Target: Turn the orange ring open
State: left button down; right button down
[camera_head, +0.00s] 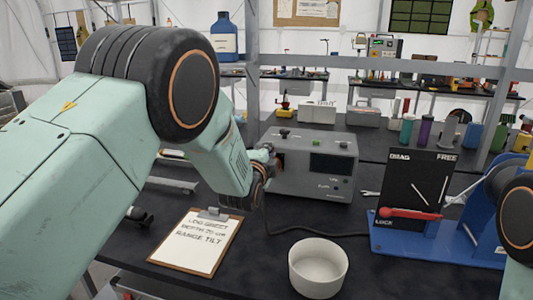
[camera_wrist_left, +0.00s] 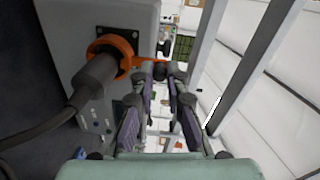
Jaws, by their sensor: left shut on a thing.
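The orange ring (camera_wrist_left: 110,47) sits around a dark cable plug (camera_wrist_left: 95,80) on the side of a grey box (camera_wrist_left: 68,25) in the left wrist view. A thin orange tab reaches from the ring to my left fingertips. My left gripper (camera_wrist_left: 160,72) is shut on this tab. In the head view my left gripper (camera_head: 266,163) is at the left side of the grey box (camera_head: 325,180), and my arm hides most of the ring. My right gripper is out of view.
A clipboard (camera_head: 190,254) and a white bowl (camera_head: 318,268) stand in front on the dark table. A black cable runs between them and the box. A black panel with a red lever (camera_head: 410,214) on a blue base stands at right. Shelf posts rise behind.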

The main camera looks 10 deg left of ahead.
pick_arm(q)
jog(key=shift+r, duration=0.2)
jog(key=c, duration=1.8)
grip_release()
jog(key=o, duration=0.4)
jog(key=shift+w+f, duration=0.15)
jog(key=shift+f, duration=0.05)
jog(key=shift+o, duration=0.2)
jog(key=shift+s, duration=0.25)
jog(key=s, duration=1.1)
jog(key=shift+s+a+r, duration=0.2)
jog(key=shift+s+r, duration=0.1)
jog(key=shift+s, duration=0.1)
jog(key=shift+f, duration=0.1)
